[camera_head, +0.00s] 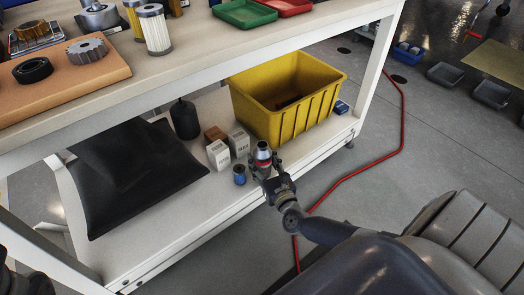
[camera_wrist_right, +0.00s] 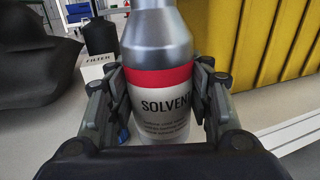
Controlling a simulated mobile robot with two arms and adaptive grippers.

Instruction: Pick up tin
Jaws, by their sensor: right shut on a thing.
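The tin is a silver solvent container (camera_head: 262,152) with a red band and a white label reading "SOLVENT". It stands upright at the front of the lower shelf (camera_head: 180,235), left of the front corner of the yellow bin. My right gripper (camera_head: 265,170) is shut around it. In the right wrist view the tin (camera_wrist_right: 158,45) sits between the two fingers (camera_wrist_right: 160,90), with a finger against each side at band and label height. I cannot tell if its base touches the shelf. A dark part of my left arm shows at the lower left corner; its fingers cannot be made out.
A yellow bin (camera_head: 285,100) stands right behind the tin. A small blue can (camera_head: 239,175), white boxes (camera_head: 218,155), a brown box (camera_head: 214,134), a black bottle (camera_head: 184,118) and a black bag (camera_head: 135,170) stand to the left. The upper tabletop (camera_head: 200,45) overhangs the shelf.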

